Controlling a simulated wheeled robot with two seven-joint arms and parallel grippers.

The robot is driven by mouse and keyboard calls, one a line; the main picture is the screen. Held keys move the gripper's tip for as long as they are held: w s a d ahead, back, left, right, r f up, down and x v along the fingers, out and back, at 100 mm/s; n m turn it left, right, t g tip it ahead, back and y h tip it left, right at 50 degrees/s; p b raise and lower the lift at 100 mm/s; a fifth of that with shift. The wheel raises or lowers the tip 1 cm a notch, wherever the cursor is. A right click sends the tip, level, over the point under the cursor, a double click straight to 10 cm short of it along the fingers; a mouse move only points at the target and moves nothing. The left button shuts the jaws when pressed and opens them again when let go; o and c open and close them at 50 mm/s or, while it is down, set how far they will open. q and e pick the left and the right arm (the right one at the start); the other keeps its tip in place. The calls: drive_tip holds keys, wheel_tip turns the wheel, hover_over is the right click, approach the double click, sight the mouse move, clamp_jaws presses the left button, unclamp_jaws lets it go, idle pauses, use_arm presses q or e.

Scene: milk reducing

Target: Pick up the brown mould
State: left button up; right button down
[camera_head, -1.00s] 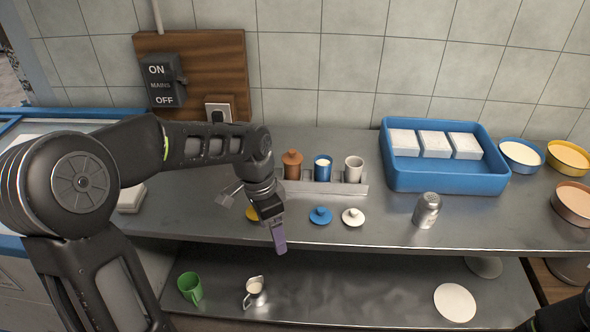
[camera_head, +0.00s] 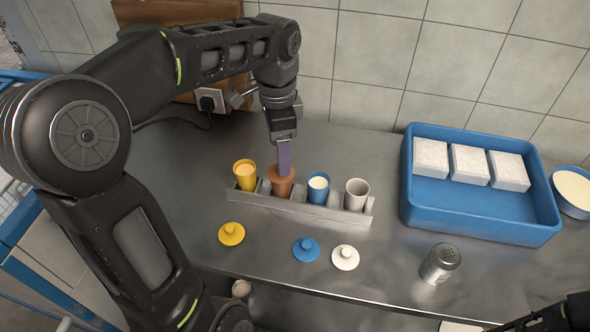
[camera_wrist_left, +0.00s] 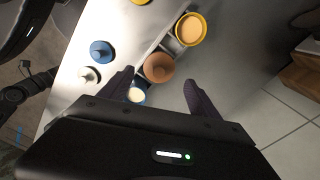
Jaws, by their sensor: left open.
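The brown mould (camera_head: 281,188) stands upright in a metal rack (camera_head: 300,206), between the yellow mould (camera_head: 245,176) and the blue mould (camera_head: 317,188). In the wrist view my open left gripper (camera_wrist_left: 160,86) has one finger on either side of the brown mould's line, with nothing held. Whether a finger touches the mould cannot be told.
A white mould (camera_head: 357,194) stands at the rack's right end. Yellow (camera_head: 231,234), blue (camera_head: 306,250) and white (camera_head: 345,257) lids lie in front. A metal shaker (camera_head: 440,263) and a blue tray (camera_head: 478,214) with white blocks are to the right.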

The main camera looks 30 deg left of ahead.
sight(282, 186)
use_arm(q)
drive_tip(key=shift+s+r, duration=0.1)
drive_tip(key=shift+s, duration=0.1)
drive_tip(key=shift+w+f, duration=0.1)
drive_tip(key=shift+f, duration=1.3)
drive_tip(key=shift+f+p, duration=0.65)
drive_tip(key=shift+f, duration=1.95)
drive_tip(key=shift+c, duration=0.3)
drive_tip(key=c, duration=1.3)
